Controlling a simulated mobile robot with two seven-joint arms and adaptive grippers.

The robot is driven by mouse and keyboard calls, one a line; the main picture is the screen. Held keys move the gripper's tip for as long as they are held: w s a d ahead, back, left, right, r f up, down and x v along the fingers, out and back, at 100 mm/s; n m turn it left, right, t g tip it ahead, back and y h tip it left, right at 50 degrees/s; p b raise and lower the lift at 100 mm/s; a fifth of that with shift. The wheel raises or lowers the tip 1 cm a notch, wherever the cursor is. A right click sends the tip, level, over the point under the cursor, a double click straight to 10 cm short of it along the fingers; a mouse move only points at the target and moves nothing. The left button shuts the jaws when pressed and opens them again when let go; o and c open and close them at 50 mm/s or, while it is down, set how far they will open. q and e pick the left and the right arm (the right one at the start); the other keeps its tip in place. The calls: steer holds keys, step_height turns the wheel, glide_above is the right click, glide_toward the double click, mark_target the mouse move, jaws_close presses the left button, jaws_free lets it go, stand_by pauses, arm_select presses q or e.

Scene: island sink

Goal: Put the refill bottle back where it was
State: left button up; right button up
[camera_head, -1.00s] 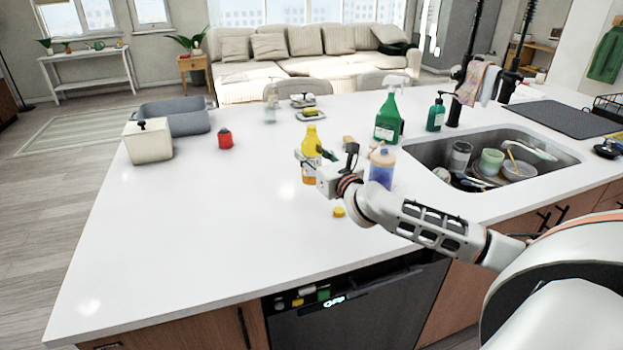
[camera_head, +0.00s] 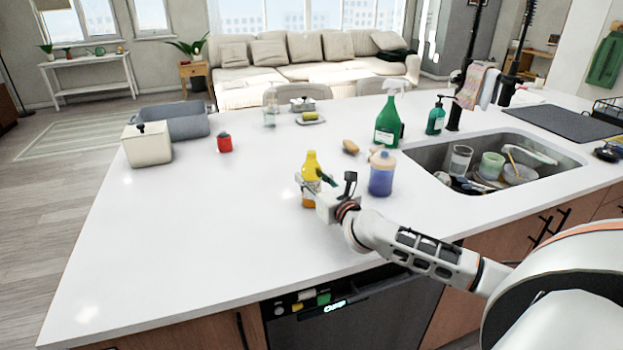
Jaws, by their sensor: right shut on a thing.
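The refill bottle appears to be the yellow bottle (camera_head: 311,162) with an orange lower part, upright over the middle of the white counter. My right gripper (camera_head: 310,187) is shut around its middle from the right side and hides part of it. I cannot tell whether the bottle's base touches the counter. A bottle with blue contents and a tan top (camera_head: 382,175) stands to the right of my gripper, apart from it. My left gripper is not in view.
A green spray bottle (camera_head: 388,128), a green pump bottle (camera_head: 436,119) and a tan sponge-like item (camera_head: 350,147) stand or lie behind. The sink (camera_head: 425,155) holds dishes at right. A red jar (camera_head: 224,143) and cream box (camera_head: 147,148) sit left. The counter's front left is clear.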

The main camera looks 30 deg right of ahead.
steer(key=o, duration=1.2)
steer(key=shift+f, duration=0.15)
steer(key=s, duration=0.8)
steer(key=s+a, duration=0.1)
steer(key=s, duration=0.3)
steer(key=shift+r, duration=0.25)
